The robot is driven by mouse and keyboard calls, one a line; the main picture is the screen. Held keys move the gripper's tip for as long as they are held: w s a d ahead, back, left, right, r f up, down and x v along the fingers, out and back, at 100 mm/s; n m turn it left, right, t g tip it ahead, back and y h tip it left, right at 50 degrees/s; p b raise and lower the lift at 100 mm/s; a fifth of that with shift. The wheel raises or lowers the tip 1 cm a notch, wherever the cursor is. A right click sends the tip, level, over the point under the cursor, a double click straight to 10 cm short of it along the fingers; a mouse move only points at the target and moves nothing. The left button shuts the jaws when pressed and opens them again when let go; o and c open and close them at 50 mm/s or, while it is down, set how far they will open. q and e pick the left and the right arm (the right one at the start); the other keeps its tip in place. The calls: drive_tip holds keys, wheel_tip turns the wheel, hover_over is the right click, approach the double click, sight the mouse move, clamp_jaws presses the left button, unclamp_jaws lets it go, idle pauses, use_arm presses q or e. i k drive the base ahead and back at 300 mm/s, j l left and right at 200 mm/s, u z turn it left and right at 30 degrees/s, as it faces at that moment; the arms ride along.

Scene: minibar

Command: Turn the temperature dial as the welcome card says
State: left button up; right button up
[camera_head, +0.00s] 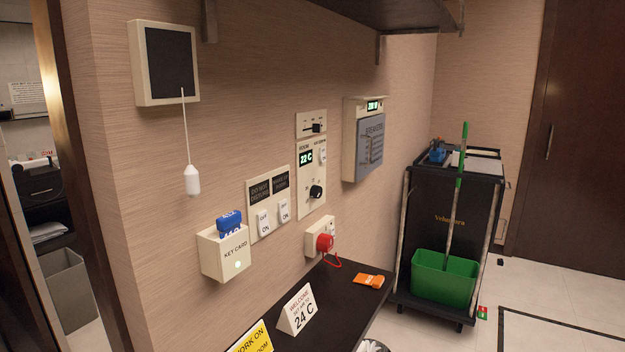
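The temperature dial (316,191) is a round black knob on a cream wall panel (308,204). The small display (306,158) above it, under the word ROOM, reads 22 C. Neither of my grippers shows in the head view.
The dark counter (340,290) holds a yellow sign (254,340) and orange packet (369,280). A cart (452,215) with a green bucket (444,278) stands right.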

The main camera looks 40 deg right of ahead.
sight(315, 190)
drive_tip(key=i+l, duration=0.1)
drive_tip(key=l, duration=0.5)
drive_tip(key=i+l, duration=0.1)
drive_tip(key=l, duration=0.55)
drive_tip(key=i+l+u, duration=0.1)
drive_tip(key=l, duration=0.5)
